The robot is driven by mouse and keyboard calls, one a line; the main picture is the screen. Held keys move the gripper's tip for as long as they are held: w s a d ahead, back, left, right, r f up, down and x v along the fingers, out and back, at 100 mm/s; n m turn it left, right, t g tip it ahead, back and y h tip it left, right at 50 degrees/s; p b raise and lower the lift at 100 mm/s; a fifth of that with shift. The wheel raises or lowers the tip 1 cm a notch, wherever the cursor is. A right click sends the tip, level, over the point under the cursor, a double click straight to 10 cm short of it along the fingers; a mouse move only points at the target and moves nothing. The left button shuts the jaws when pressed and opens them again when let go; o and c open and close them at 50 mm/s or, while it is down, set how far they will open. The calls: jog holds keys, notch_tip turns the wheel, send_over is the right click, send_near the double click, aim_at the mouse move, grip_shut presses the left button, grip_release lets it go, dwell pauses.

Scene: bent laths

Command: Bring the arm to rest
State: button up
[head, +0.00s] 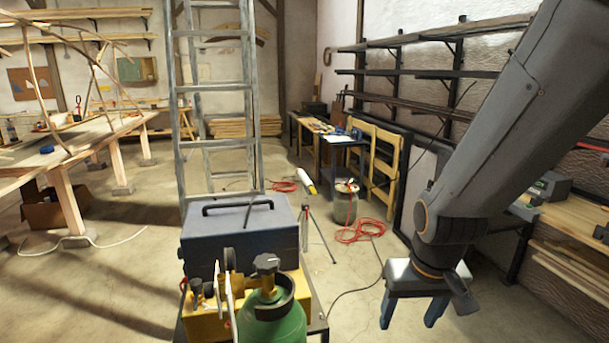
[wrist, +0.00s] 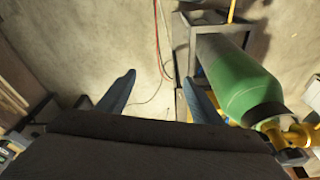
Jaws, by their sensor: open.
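My gripper (head: 409,312) hangs at the end of my arm on the right side of the head view, with its blue fingers pointing down. The fingers are apart and nothing is between them. In the wrist view my gripper (wrist: 160,95) also shows open, with bare floor and thin cables far below between the fingers. The arm slants from the upper right down to the gripper, to the right of the cart with the green cylinder (head: 272,322).
A blue-grey box (head: 240,232) sits on the cart. A ladder (head: 217,110) stands behind it. A workbench (head: 582,222) is at the right and a wooden table (head: 70,152) at the left. Red cable (head: 360,232) lies on the floor by a metal bucket (head: 345,205).

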notch_tip(320, 180, down, 8)
jog(key=g+b, duration=0.1)
jog(key=b, duration=0.4)
jog(key=shift+a+r+b, duration=0.15)
jog(key=shift+b, duration=0.25)
jog(key=shift+c, duration=0.4)
